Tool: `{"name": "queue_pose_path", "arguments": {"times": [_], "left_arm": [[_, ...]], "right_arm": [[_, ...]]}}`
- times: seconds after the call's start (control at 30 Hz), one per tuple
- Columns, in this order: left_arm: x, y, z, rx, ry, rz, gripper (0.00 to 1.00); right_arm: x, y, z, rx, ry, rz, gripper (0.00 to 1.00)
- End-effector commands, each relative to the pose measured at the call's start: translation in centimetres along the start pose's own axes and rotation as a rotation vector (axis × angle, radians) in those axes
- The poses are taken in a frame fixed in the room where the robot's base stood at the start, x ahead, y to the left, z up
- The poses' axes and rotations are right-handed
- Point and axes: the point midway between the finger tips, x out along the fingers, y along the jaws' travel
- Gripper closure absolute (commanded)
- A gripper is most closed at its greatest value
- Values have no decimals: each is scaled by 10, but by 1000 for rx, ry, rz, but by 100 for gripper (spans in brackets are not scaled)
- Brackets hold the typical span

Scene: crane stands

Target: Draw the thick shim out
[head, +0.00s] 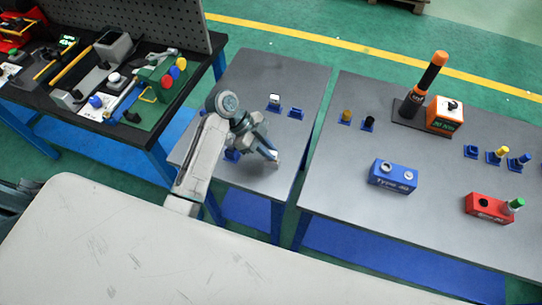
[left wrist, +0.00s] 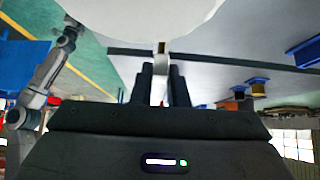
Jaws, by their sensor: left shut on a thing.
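My left gripper (head: 272,152) is shut on a small thin piece over the near part of the small grey table. Only a pale bit of that piece (head: 277,163) shows at the fingertips in the head view. In the left wrist view the two dark fingers (left wrist: 161,88) close on a narrow grey strip (left wrist: 161,60) with a dark and yellowish end. I take it for the thick shim, but cannot read its thickness. Whether it touches the table or another part is unclear. My right gripper does not show.
Blue holders, one with a pale piece (head: 274,101), one apparently empty (head: 296,113), stand on the small table. The right table bears a blue box (head: 392,176), a red box (head: 488,207) and an orange box (head: 445,116). A cluttered black bench (head: 150,135) stands left.

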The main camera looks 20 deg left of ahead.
Motion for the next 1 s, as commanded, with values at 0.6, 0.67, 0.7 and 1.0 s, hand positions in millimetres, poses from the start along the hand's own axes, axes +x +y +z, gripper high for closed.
{"name": "queue_pose_path", "arguments": {"times": [0.6,0.67,0.7,1.0], "left_arm": [[-26,0,-22,0,0,0,100],[-28,0,-24,0,0,0,100],[-30,0,-25,0,0,0,100],[-39,0,-33,0,0,0,100]], "right_arm": [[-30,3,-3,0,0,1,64],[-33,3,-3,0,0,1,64],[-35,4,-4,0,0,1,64],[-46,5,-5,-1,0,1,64]]}}
